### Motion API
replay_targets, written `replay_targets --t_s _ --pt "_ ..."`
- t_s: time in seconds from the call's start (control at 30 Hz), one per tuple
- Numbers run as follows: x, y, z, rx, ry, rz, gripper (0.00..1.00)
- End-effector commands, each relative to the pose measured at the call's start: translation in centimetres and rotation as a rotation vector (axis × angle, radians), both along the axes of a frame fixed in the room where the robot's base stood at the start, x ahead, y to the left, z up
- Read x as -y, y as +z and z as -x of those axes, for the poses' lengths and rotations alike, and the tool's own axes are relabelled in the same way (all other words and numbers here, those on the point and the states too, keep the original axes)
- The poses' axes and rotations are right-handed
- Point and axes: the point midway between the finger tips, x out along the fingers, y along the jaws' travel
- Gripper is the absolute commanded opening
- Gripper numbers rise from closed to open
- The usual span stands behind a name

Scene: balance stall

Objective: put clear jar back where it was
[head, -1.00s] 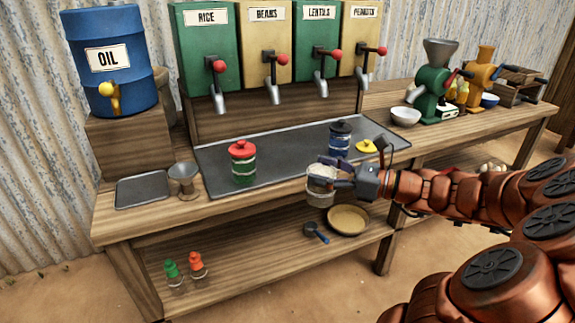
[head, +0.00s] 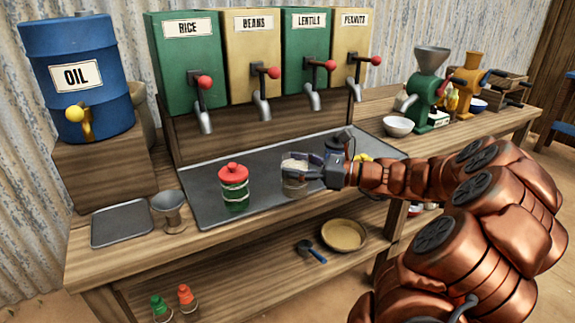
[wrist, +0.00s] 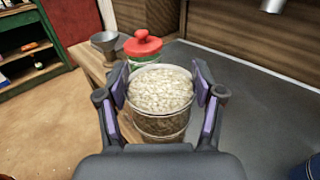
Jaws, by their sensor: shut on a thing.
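The clear jar (head: 294,182) is open at the top and filled with pale grains. My gripper (head: 305,172) is shut on it, one finger on each side, and holds it upright. In the head view it appears over the front part of the grey metal tray (head: 262,193), to the right of the red-lidded jar; I cannot tell whether it touches the tray. In the wrist view the clear jar (wrist: 160,105) sits between both finger pads, with the red-lidded jar (wrist: 143,46) behind it. A yellow lid (head: 362,157) lies partly hidden behind my arm.
The red-lidded green jar (head: 233,190) stands close on the left. A dark blue-lidded jar (head: 338,140) is mostly hidden behind my gripper. Dispensers with red-knobbed levers (head: 204,82) and spouts overhang the back. The tray between the jars and dispensers is clear.

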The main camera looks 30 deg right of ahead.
Motion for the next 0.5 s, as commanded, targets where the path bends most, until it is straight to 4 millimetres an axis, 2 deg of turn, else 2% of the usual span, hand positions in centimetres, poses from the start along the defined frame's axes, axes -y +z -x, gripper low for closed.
replay_targets --t_s 0.1,0.3,0.5 --pt "0.8 -0.4 -2.5 -0.002 0.003 -0.001 0.08" --pt "2.0 -0.5 -5.6 0.002 0.004 -0.001 0.08" --pt "2.7 -0.7 -6.9 0.000 0.002 -0.001 0.08"
